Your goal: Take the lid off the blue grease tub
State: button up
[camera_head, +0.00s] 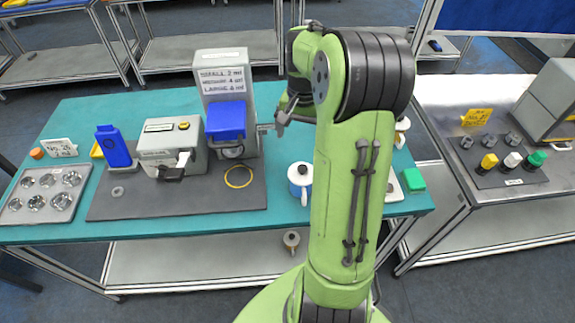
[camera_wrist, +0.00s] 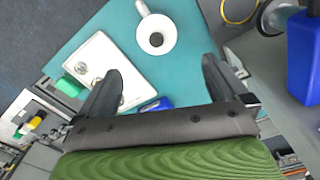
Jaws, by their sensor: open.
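A small round vessel, blue below with a white round top (camera_head: 300,171), stands on the teal table just left of my arm. In the wrist view its white top (camera_wrist: 141,37) has a dark round centre and a handle pointing up the picture. I cannot tell whether the dark centre is a knob or an opening. A partly hidden blue object (camera_wrist: 158,103) shows low between my fingers. My gripper (camera_head: 281,122) is in the air beside the grey machine. Its fingers (camera_wrist: 160,68) are wide apart and empty, with the white-topped vessel ahead of them.
A grey machine with a blue hopper (camera_head: 226,120) stands left of my gripper. A yellow ring (camera_head: 238,177) lies on the dark mat (camera_head: 205,205). A white tray (camera_wrist: 122,58) and green block (camera_head: 413,179) are to the vessel's right. My arm hides the table behind it.

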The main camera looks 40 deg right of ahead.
send_over(303, 168)
notch_tip(303, 168, down, 4)
jog(key=f, duration=0.1)
notch_tip(303, 168, down, 10)
jog(key=shift+w+r, duration=0.1)
jog(key=shift+w, duration=0.05)
jog(key=shift+c, duration=1.1)
jog(key=c, duration=0.6)
